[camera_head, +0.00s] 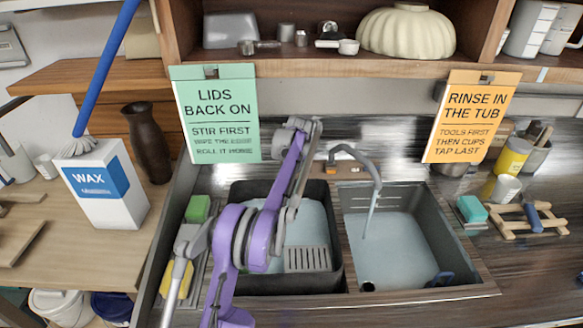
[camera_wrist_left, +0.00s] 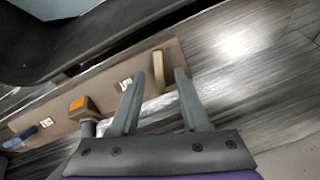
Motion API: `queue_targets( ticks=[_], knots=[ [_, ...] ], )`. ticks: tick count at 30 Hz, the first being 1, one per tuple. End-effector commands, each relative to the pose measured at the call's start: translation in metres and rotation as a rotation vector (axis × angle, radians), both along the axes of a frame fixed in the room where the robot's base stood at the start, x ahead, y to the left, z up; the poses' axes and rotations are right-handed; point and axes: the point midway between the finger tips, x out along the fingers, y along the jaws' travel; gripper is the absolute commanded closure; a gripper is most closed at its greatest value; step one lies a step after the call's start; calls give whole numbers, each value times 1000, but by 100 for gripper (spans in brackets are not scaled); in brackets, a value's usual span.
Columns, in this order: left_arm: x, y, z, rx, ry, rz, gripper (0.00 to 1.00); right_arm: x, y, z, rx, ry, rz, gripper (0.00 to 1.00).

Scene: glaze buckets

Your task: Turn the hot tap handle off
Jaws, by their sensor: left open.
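A tan lever (camera_wrist_left: 158,65) stands on the brown tap panel (camera_wrist_left: 105,87) in the left wrist view; it looks like the hot handle, but its label is too small to read. My left gripper (camera_wrist_left: 159,72) is open, with one finger on each side of that lever as seen here; I cannot tell whether they touch it. A blue handle (camera_wrist_left: 25,132) sits at the panel's other end, with an orange part (camera_wrist_left: 78,103) between. In the head view the grey spout (camera_head: 374,172) pours water into the right basin. My left arm hides part of the panel there.
The right basin (camera_head: 440,232) holds water. A dark tub (camera_head: 240,193) with water stands left of it, under my arm. Two signs, green (camera_head: 214,115) and orange (camera_head: 470,118), hang behind. A wax box (camera_head: 100,185) and dark vase (camera_head: 148,143) stand left.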

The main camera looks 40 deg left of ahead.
Motion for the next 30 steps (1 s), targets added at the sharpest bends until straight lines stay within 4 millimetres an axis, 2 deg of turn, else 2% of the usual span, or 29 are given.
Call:
queue_targets(
  ticks=[3, 11, 12, 18, 20, 30],
  knots=[
    [2, 2, -7, 0, 0, 0, 54, 0, 0, 0, 0, 0, 0, 29],
    [2, 3, -8, 0, 0, 0, 54, 0, 0, 0, 0, 0, 0, 29],
    [2, 3, -8, 0, 0, 0, 56, 0, 0, 0, 0, 0, 0, 29],
    [2, 3, -8, 0, 0, 0, 92, 0, 0, 0, 0, 0, 0, 29],
    [2, 3, -8, 0, 0, 0, 100, 0, 0, 0, 0, 0, 0, 29],
    [2, 3, -8, 2, 2, -4, 100, 0, 0, 0, 0, 0, 0, 29]
  ],
)
